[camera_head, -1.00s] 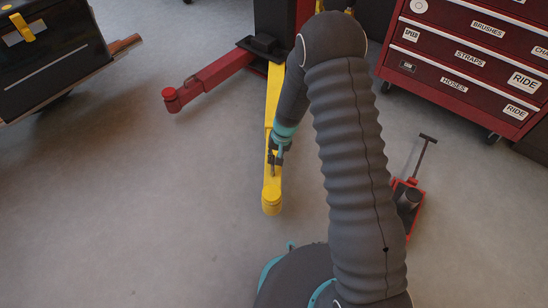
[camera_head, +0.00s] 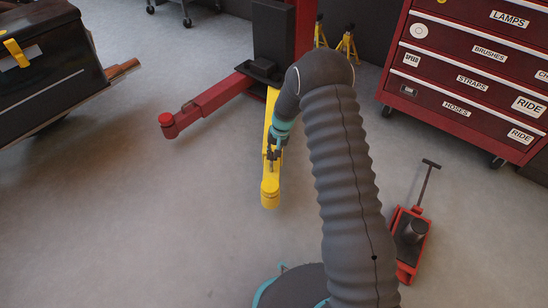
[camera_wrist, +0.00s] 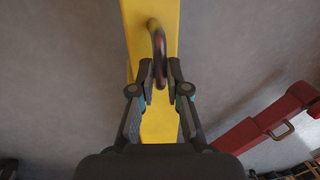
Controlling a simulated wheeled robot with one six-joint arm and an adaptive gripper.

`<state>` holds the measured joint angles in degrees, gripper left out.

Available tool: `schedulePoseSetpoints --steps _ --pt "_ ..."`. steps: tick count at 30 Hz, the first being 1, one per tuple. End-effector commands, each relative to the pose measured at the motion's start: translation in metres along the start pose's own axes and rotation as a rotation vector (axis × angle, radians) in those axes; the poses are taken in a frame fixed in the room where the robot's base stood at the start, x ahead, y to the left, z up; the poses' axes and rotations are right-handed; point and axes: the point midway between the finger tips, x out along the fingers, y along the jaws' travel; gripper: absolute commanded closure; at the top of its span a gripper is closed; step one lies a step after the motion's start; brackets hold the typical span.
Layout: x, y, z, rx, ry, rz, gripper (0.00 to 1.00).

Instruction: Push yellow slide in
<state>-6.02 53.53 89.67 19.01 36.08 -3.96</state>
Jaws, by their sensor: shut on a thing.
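The yellow slide (camera_head: 270,187) is a long arm reaching from the base of the red lift post toward me, with a round end pad. In the wrist view the yellow slide (camera_wrist: 150,25) runs up the middle and carries a dark curved handle (camera_wrist: 157,45). My gripper (camera_head: 272,160) is over the slide, a little behind its round end. In the wrist view my gripper (camera_wrist: 159,78) has its two fingers closed around the lower part of the handle. My arm hides part of the slide's far end.
A red lift arm (camera_head: 205,98) extends left from the red post (camera_head: 304,30). A red floor jack (camera_head: 411,240) stands at the right, near my arm. A red tool cabinet (camera_head: 470,65) is at the back right. A dark case (camera_head: 45,50) is at the left. Floor left of the slide is clear.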

Motion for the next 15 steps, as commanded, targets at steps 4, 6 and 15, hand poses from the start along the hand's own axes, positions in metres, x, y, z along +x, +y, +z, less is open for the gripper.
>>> schedulePoseSetpoints --steps 4,6,15 --pt "-0.0019 0.0075 -0.0033 0.007 0.005 0.001 1.0" --pt "-0.0025 0.0103 -0.0042 0.011 0.006 0.001 1.0" --pt "-0.0027 0.0113 -0.0044 0.014 0.007 0.001 0.61"
